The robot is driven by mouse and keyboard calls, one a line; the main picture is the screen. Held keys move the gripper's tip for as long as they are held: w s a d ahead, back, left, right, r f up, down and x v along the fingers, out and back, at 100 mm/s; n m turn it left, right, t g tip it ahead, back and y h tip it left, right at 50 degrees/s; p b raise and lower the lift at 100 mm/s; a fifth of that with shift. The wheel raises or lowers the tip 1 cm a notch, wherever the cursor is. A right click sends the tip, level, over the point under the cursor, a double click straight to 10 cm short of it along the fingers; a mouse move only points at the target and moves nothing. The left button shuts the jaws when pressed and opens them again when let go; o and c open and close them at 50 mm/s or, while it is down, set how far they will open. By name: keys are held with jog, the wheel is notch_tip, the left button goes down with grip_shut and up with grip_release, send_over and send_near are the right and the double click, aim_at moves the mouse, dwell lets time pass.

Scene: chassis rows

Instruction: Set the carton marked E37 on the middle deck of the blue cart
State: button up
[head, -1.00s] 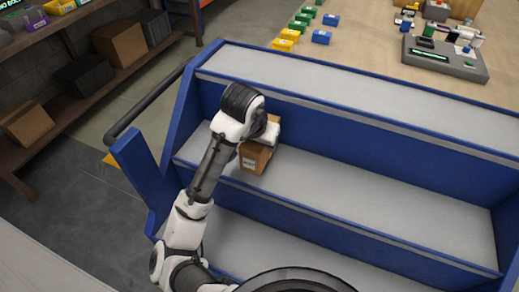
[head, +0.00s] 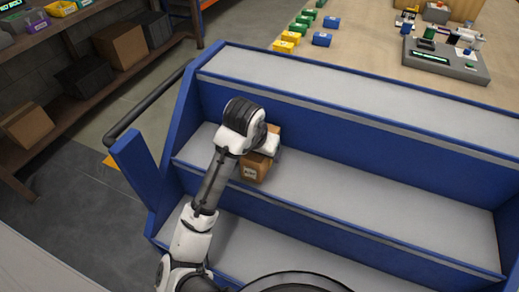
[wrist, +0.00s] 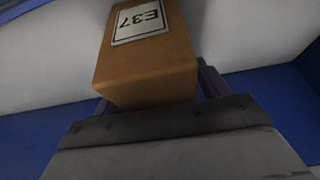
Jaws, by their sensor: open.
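The brown carton (head: 257,168) stands upright on the middle deck (head: 350,190) of the blue cart (head: 330,118), toward the deck's left end. In the wrist view the carton (wrist: 150,65) bears a white label reading E37. My gripper (wrist: 155,92) is open, with its fingers on either side of the carton. Whether a finger touches it, I cannot tell. In the head view my gripper (head: 266,150) is at the carton's top and hides part of it.
The cart's top deck (head: 350,83) and lower deck (head: 300,250) look bare. A dark handle (head: 150,100) is at the cart's left. A shelf with boxes (head: 120,42) stands farther left. A table with small coloured bins (head: 322,39) lies behind the cart.

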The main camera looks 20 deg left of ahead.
jog(key=p+v, duration=0.1)
jog(key=v, duration=1.1)
jog(key=shift+r, duration=0.15)
